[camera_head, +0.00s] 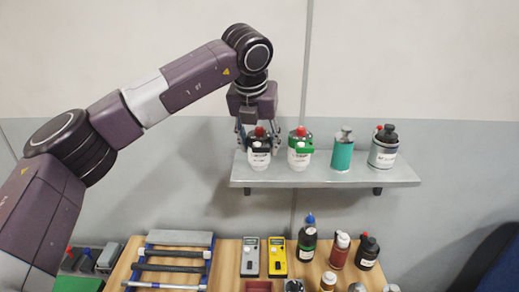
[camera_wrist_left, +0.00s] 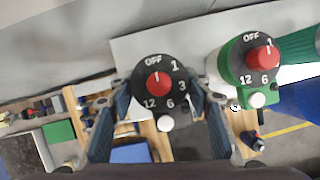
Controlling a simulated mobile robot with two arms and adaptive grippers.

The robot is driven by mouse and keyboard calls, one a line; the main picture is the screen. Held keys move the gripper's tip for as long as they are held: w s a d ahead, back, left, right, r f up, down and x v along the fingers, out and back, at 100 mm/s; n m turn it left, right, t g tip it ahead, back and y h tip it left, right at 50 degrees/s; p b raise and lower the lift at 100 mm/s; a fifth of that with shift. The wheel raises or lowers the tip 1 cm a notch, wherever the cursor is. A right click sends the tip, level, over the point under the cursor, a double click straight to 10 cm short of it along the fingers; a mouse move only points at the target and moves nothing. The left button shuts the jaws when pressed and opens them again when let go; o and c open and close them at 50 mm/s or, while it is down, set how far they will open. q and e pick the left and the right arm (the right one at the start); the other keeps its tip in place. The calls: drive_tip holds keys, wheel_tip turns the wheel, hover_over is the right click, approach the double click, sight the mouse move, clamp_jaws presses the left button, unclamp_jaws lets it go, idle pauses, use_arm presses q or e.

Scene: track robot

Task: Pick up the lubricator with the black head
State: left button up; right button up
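The lubricator with the black head (camera_head: 259,160) stands upright at the left end of the grey wall shelf (camera_head: 330,178). It has a white body and a red knob. In the left wrist view its black dial head (camera_wrist_left: 150,103) lies between my fingers. My left gripper (camera_head: 258,139) points down from above with one finger on each side of the head. The fingers look open and close to the head; firm contact does not show. A similar lubricator with a green head (camera_head: 301,150) stands just to its right. My right gripper is not in view.
A teal cylinder (camera_head: 342,156) and a grey canister with a black cap (camera_head: 383,150) stand further right on the shelf. Below, a wooden bench (camera_head: 229,258) holds yellow and grey meters and several bottles. The wall is close behind the shelf.

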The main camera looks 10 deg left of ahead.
use_arm(q)
drive_tip(key=c, duration=0.8)
drive_tip(key=shift+r, duration=0.2)
